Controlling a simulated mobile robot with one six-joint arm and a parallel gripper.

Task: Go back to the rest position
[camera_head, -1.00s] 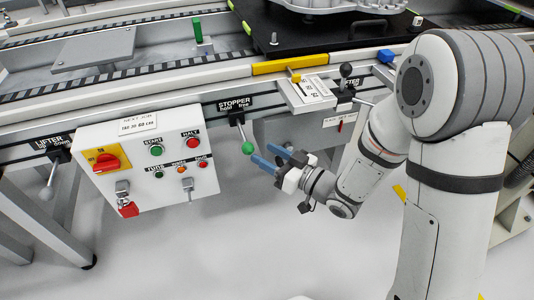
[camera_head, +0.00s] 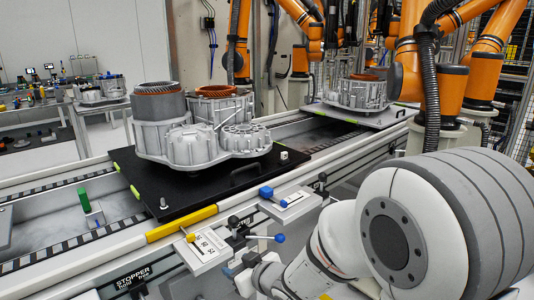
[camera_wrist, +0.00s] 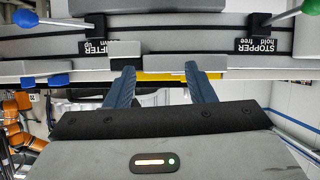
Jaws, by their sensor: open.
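My gripper (camera_wrist: 160,70) is open and empty in the wrist view, its two blue fingers spread apart before the conveyor's front rail. In the head view my gripper (camera_head: 240,266) is low in the picture, partly hidden by my arm, beside the rail's small levers. The stator housing (camera_head: 195,142), a grey cast part with copper windings at its top, sits on a black carrier plate (camera_head: 262,168) on the conveyor. A STOPPER label (camera_wrist: 257,46) and a LIFTER label (camera_wrist: 97,48) show upside down in the wrist view.
A lever with a blue knob (camera_head: 280,238) stands close to my gripper. A yellow strip (camera_head: 181,223) lies along the rail's edge. A second housing (camera_head: 356,92) sits farther along the line, near orange robot arms (camera_head: 462,50). A side table (camera_head: 100,105) is at left.

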